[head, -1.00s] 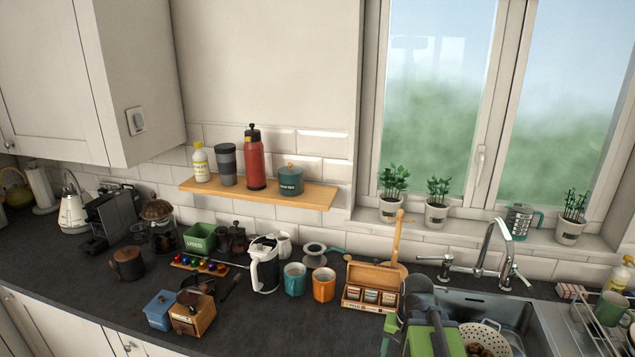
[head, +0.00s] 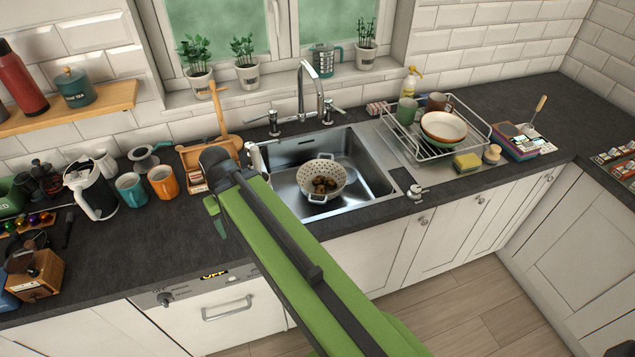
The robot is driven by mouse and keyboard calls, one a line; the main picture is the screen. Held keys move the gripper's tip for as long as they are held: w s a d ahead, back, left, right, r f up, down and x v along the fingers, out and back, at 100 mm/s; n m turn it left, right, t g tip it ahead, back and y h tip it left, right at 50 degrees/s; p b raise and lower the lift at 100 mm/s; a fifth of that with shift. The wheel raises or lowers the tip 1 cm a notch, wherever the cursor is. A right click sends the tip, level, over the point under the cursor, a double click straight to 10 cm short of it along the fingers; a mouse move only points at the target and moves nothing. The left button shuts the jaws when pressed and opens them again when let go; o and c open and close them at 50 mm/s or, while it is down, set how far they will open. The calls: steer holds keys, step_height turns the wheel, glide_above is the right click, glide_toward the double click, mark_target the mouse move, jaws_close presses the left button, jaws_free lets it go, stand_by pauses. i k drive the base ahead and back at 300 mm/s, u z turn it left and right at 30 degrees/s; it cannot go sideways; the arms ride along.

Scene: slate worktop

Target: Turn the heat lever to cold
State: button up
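The tap (head: 309,92) is a tall chrome spout behind the sink. It has one small side lever at its left (head: 272,122) and another at its right (head: 334,109). I cannot tell which is the heat lever or read any hot or cold mark. My green arm reaches up from the bottom of the head view, with its dark end in front of the sink's left side. My gripper (head: 217,205) is at that far end, mostly hidden by the arm. It appears apart from the tap, and its fingers cannot be made out clearly.
The sink (head: 375,180) holds a white colander (head: 340,181). A dish rack (head: 478,145) stands right of it. Left of my arm are an orange mug (head: 163,181), a teal mug (head: 131,190), a white kettle (head: 91,190) and a wooden box (head: 190,158). Potted plants line the sill.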

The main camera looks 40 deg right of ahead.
mark_target(272, 112)
steer(key=u, duration=1.95)
steer(key=k, duration=0.7)
steer(key=z, duration=0.65)
steer(key=i, duration=1)
steer(key=z, duration=0.05)
